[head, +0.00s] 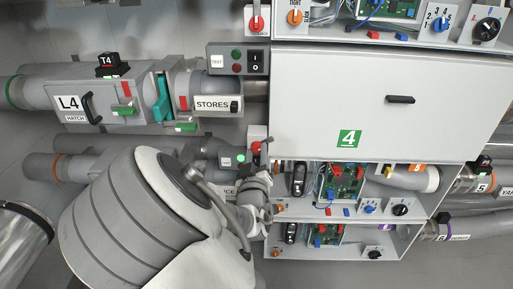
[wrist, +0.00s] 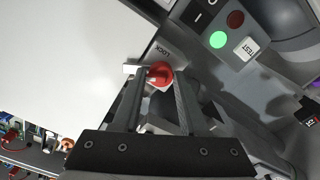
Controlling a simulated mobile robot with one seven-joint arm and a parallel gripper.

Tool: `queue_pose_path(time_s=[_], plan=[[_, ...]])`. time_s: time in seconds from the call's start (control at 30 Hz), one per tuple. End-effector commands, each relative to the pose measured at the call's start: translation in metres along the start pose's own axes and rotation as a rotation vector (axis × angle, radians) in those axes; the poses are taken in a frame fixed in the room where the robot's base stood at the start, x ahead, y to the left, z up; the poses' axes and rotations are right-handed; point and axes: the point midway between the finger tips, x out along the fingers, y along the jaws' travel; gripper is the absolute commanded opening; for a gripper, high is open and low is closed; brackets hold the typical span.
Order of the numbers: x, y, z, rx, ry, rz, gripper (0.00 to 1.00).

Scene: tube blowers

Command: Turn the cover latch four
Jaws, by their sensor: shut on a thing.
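Cover four is a white panel with a green 4 label (head: 349,140) and a dark handle, closed in the middle of the head view. The cover latch is a red knob (head: 256,148) on a light plate at the cover's lower left edge. It also shows in the wrist view as a red knob (wrist: 160,76) beside the word LOCK. My gripper (wrist: 160,70) has a finger on each side of the knob and is shut on it. In the head view my gripper (head: 264,152) is small and partly hidden by my wrist, so the knob's exact angle is hard to tell.
A box with a lit green lamp (wrist: 218,40) and TEST button is close beside my gripper. Another red lock knob (head: 257,23) sits higher up. Open bays with circuit boards (head: 343,180) lie below the cover.

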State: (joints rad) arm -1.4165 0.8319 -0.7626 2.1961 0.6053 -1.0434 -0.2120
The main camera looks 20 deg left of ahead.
Motion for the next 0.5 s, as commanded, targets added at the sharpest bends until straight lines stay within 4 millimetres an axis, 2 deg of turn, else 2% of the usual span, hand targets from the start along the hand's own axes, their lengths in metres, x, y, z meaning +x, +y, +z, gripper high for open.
queue_pose_path(time_s=[0.5], plan=[[-0.0003,0.0016,-0.0022,-0.492,-0.002,-0.001,0.00]])
